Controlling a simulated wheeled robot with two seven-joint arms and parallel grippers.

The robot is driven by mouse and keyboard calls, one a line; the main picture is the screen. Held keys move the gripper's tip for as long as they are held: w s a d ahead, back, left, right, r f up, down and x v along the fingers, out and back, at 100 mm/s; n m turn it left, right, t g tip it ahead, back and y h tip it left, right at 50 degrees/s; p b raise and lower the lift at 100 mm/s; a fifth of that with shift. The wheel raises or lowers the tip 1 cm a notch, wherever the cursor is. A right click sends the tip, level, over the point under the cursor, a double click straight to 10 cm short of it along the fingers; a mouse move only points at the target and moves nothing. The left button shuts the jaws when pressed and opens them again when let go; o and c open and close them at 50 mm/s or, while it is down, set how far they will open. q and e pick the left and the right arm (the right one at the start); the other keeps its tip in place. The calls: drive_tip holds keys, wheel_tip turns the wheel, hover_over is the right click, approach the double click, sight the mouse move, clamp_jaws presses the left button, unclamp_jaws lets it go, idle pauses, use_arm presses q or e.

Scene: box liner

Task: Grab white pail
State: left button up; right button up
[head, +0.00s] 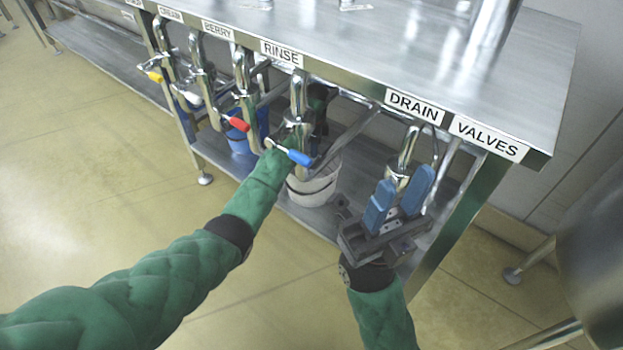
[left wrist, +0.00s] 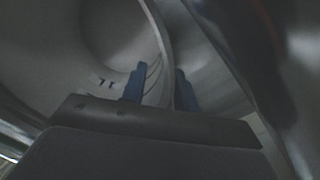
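The white pail (head: 312,187) stands on the lower shelf under the metal table, partly hidden behind a pipe and my left arm. My left arm reaches in under the table edge to it, and in the head view the left gripper is mostly hidden. In the left wrist view, the pail's pale rim (left wrist: 158,45) passes between the blue fingers of my left gripper (left wrist: 161,88). The fingers stand apart, one on each side of the wall, with a gap between them. My right gripper (head: 399,205) is open and empty, right of the pail.
Pipes with valves hang along the table front, including a red-handled valve (head: 236,123) and a blue-handled valve (head: 288,152) close to my left arm. A blue pail (head: 240,138) stands left of the white one. A table leg (head: 458,215) is right of my right gripper.

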use_arm(q)
drive_tip(key=shift+f, duration=0.4)
clamp_jaws()
drive_tip(key=shift+r, duration=0.1)
